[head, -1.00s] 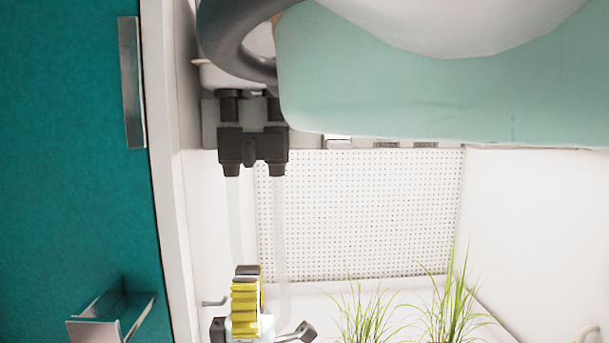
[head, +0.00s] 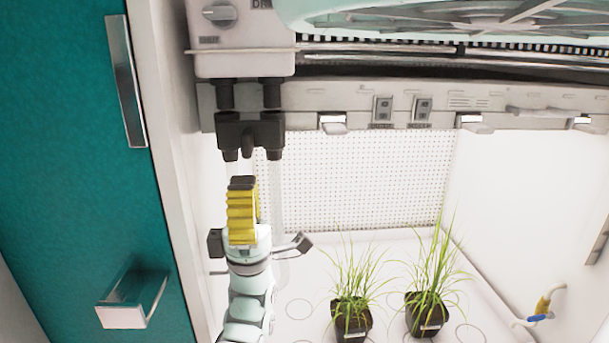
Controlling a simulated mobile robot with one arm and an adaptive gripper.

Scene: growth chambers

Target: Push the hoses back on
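A black double connector block (head: 250,131) is below two dark stubs (head: 225,95) on the underside of a pale unit (head: 240,62). I cannot tell whether it is fully seated on them. Two pale translucent hoses hang from it; one (head: 277,200) runs down behind my gripper on the right, and the other is mostly hidden. My gripper (head: 242,184), with yellow ribbed fingers and a dark tip, points up just below the block in the head view. A small gap shows between tip and block. The fingers overlap side-on, so their opening is hidden.
Two potted grasses (head: 352,318) (head: 428,314) stand on the white floor to the right. A perforated panel (head: 360,180) is behind. A teal door (head: 70,170) with metal handles is at left. A small yellow valve (head: 543,304) is on the right wall.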

